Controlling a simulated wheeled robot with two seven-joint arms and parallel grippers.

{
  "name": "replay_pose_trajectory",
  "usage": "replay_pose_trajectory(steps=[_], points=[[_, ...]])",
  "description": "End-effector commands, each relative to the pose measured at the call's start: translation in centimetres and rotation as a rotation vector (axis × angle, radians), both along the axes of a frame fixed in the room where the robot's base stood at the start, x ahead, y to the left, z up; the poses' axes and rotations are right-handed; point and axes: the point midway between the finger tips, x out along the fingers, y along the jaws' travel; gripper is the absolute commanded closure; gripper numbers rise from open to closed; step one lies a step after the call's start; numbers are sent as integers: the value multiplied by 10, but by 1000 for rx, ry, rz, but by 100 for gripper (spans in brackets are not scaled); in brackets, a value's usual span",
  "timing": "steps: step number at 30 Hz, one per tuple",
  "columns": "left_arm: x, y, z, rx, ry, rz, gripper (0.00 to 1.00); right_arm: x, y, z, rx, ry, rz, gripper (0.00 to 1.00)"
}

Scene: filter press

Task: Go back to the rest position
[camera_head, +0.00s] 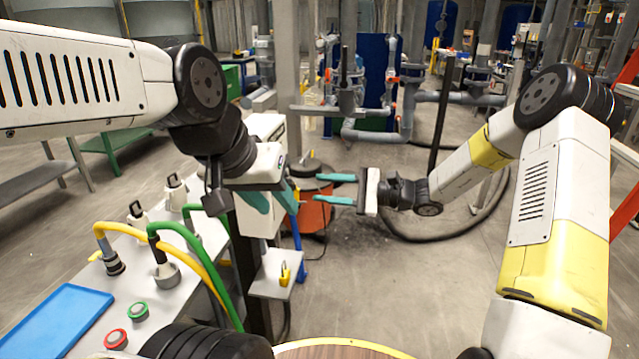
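My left gripper (280,207) hangs at the end of the arm from the left, with its teal fingers pointing down. It is near the back right corner of the grey worktop, and its fingers look apart with nothing seen between them. My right gripper (319,189) is to the right of it, in front of a red-orange drum (316,214). Its two teal fingers point left and are spread, with nothing between them. Both arms are bent and raised in front of me.
The grey worktop (203,318) at lower left holds a blue tray (58,322), green and yellow hoses, a green button (138,310) and a red button (116,339). A small shelf (272,284) carries a yellow padlock (285,274). Pipes stand behind.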

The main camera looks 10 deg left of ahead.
Motion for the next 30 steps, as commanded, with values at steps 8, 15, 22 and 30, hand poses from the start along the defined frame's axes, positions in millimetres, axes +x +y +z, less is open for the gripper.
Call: replay_pose_trajectory(steps=[8,15,22,30], points=[[0,0,0,0,0,0,64,0,-8,0,1,0,0,62],[0,0,0,0,0,0,64,-7,-8,4,-30,-21,20,62],[0,0,0,0,0,0,64,-68,-19,27,-306,-192,168,62],[0,0,0,0,0,0,64,-145,-73,50,-740,-467,297,62]])
